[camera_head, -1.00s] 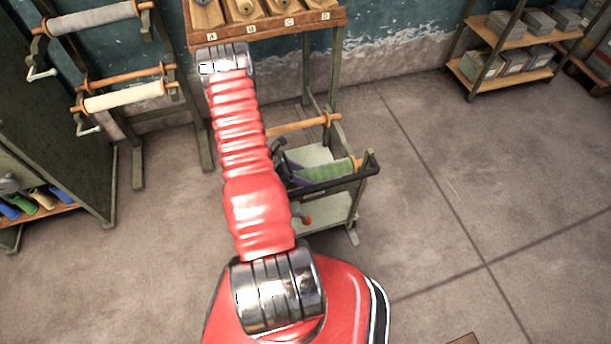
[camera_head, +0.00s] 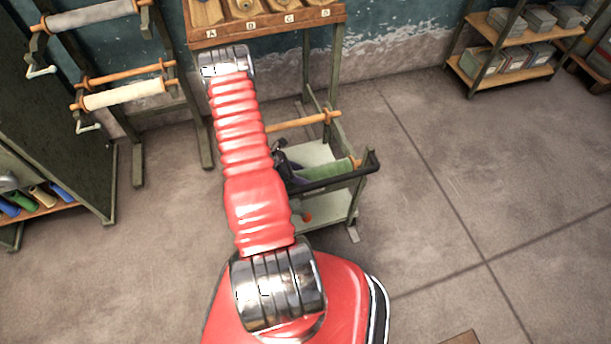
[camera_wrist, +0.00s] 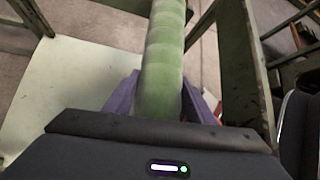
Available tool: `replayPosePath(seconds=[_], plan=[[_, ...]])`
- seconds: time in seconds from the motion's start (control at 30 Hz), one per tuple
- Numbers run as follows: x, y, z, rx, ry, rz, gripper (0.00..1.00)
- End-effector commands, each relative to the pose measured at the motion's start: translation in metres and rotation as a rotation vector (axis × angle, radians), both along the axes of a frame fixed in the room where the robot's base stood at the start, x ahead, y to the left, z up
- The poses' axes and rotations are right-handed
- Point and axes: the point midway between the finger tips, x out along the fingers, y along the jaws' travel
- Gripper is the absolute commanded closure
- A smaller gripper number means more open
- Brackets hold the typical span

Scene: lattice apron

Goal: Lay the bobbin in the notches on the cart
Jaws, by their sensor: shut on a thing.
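The bobbin is a green roll (camera_head: 330,168) with an orange wooden end at its right, at the cart's upper right side. The cart (camera_head: 345,205) has grey-green posts, pale shelves and a black handle (camera_head: 335,178) in front of the bobbin. My gripper shows in the wrist view (camera_wrist: 160,108), its purple fingers shut on the bobbin (camera_wrist: 163,60), which runs away upward between them. In the head view my red arm hides much of the gripper and the bobbin's left end. I cannot tell whether the bobbin's ends rest in the notches.
A bare wooden rod (camera_head: 303,122) lies across the cart's back. A labelled wooden rack (camera_head: 270,30) stands behind, with a stand of rolls (camera_head: 122,95) at left. Shelves with grey boxes (camera_head: 500,65) stand at far right. The floor right of the cart is open.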

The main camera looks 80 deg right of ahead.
Motion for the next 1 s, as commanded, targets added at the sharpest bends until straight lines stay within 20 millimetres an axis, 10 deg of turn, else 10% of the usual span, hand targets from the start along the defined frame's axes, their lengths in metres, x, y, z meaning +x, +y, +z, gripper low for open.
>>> replayPosePath(seconds=[1.0], plan=[[0.0002,-0.0002,-0.0087,0.000,0.001,0.000,0.88]])
